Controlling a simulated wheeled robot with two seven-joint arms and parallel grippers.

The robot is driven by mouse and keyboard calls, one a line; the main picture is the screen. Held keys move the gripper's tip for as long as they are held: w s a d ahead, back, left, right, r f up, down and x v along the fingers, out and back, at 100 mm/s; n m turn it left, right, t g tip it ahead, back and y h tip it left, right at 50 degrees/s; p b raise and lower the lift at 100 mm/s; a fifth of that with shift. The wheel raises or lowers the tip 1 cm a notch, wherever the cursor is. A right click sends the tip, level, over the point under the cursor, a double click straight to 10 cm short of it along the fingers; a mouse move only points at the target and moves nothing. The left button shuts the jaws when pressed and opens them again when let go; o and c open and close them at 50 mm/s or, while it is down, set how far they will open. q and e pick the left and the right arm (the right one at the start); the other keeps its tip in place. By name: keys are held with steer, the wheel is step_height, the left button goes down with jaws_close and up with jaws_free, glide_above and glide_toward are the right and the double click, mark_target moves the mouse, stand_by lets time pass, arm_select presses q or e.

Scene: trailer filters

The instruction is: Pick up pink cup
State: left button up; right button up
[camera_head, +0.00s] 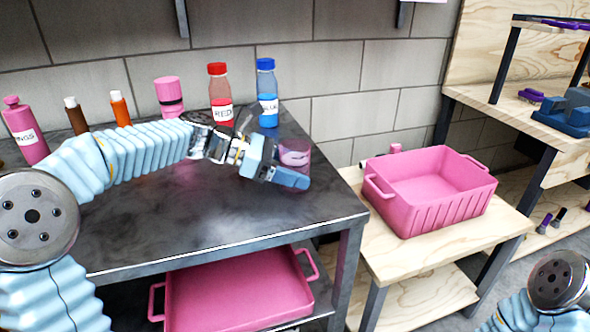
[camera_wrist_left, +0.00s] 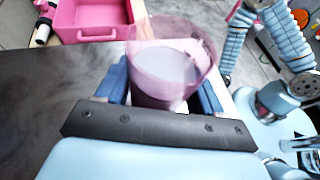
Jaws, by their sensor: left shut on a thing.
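The pink cup (camera_head: 297,152) is see-through and stands upright at the right end of the dark table, near its edge. My left gripper (camera_head: 290,170) is shut on it, with the blue fingers on either side of the cup. In the left wrist view the cup (camera_wrist_left: 172,68) sits between the two fingers (camera_wrist_left: 160,92), its open rim facing up. I cannot tell whether its base touches the table. My right gripper is out of view; only part of my right arm shows at the lower right.
Along the back of the dark table (camera_head: 200,225) stand a red bottle (camera_head: 220,95), a blue bottle (camera_head: 266,92), a pink jar (camera_head: 168,96) and smaller bottles. A pink bin (camera_head: 432,190) sits on the wooden bench to the right. Another pink bin (camera_head: 240,290) is below the table.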

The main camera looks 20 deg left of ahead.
arm_select(q)
steer(key=shift+r, duration=0.9)
steer(key=s+r, duration=1.1)
steer(key=s, duration=0.2)
steer(key=shift+s, duration=0.4)
